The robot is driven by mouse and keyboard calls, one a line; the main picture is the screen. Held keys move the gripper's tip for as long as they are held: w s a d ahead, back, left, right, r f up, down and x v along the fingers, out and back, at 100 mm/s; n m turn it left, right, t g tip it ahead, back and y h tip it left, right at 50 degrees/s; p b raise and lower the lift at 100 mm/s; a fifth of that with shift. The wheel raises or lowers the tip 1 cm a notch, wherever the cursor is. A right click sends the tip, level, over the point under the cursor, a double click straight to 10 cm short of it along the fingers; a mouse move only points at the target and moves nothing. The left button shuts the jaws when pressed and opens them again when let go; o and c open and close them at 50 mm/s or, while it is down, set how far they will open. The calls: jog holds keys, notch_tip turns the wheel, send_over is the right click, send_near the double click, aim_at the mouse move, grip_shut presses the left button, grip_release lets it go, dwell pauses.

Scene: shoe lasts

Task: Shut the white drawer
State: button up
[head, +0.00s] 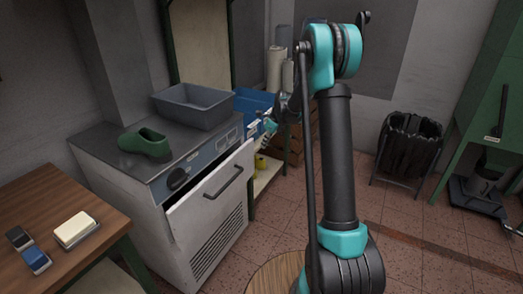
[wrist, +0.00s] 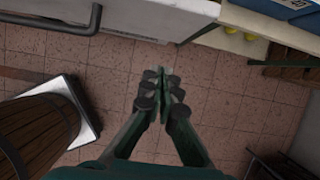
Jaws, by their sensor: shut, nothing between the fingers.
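The white drawer (head: 210,197) in the grey-topped white cabinet stands pulled out, with a dark gap behind the top edge of its front. Its dark bar handle (head: 225,182) faces the room. In the wrist view the handle (wrist: 72,18) shows at the upper left, beside the white front (wrist: 150,18). My gripper (wrist: 163,72) is shut and empty, apart from the drawer front in that picture and to the right of the handle. In the head view my gripper (head: 268,126) shows small near the drawer's right end, partly hidden by my arm.
A grey tub (head: 195,106) and a green boot-shaped object (head: 146,143) sit on the cabinet. A shelf with yellow balls (head: 262,162) and a blue bin (head: 252,104) stands to its right. A round wooden top (head: 270,277) is in front.

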jog(key=shift+o, duration=1.2)
jog(key=shift+s+r, duration=0.15)
jog(key=shift+r, duration=0.15)
jog(key=o, duration=0.5)
jog(key=s+a+r+n, duration=0.5)
jog(key=s+a+n, duration=0.3)
jog(key=shift+r+g+h, duration=0.15)
jog(key=shift+g+h, duration=0.15)
notch_tip(320, 180, up, 4)
jog(key=n+h, duration=0.1)
jog(key=n, duration=0.9)
send_over(229, 182)
jog(key=s+d, duration=0.2)
jog(key=d, duration=0.1)
jog(key=shift+g, duration=0.3)
jog(key=x, duration=1.7)
grip_shut()
